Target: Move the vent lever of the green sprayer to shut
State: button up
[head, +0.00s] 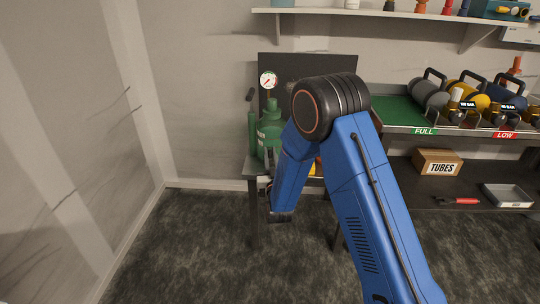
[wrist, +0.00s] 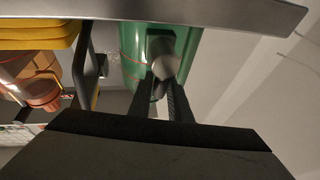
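The green sprayer (head: 270,133) stands at the left end of the bench in the head view, with a round dial gauge (head: 268,80) on top. My arm hides its lower right side. In the wrist view its green tank (wrist: 132,45) fills the upper middle, with a grey rounded fitting (wrist: 166,62) sticking out toward me. The fitting's narrow end, possibly the vent lever, lies at my fingertips. My gripper (wrist: 162,88) has its two dark fingers a small gap apart there, one on each side. I cannot tell whether they touch it. No lever marking is readable.
The bench edge (wrist: 200,10) crosses the top of the wrist view, close above the fingers. A dark bar (wrist: 86,65) and a copper-coloured object (wrist: 42,92) are to the left. In the head view, a green tray (head: 398,110) marked FULL and a TUBES box (head: 437,162) stand right.

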jog(key=o, duration=0.4)
jog(key=v, duration=1.7)
jog(key=shift+s, duration=0.25)
